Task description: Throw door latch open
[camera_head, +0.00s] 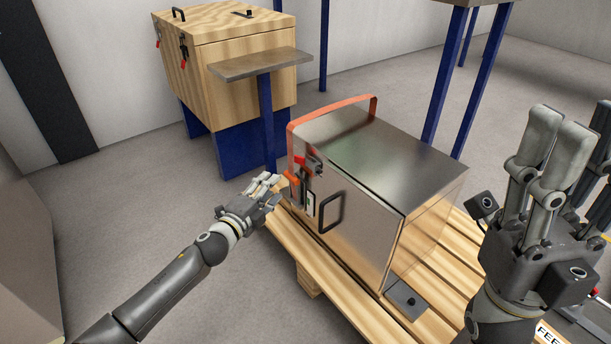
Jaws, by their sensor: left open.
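A shiny steel box (405,195) stands on a wooden pallet in the middle of the view. Its front face has a door with a black handle (331,213), and the door looks shut. The door latch (314,165), with red and dark parts, sits at the upper left of that face. My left gripper (268,186) is open and empty, just left of the latch and a little below it, and looks apart from it. My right gripper (545,135) stands large at the right with its fingers up. Nothing shows held in it, and its opening is unclear.
An orange-red band (345,106) arches over the back left of the steel box. The wooden pallet (325,275) sticks out at the front. Floor is free at the left.

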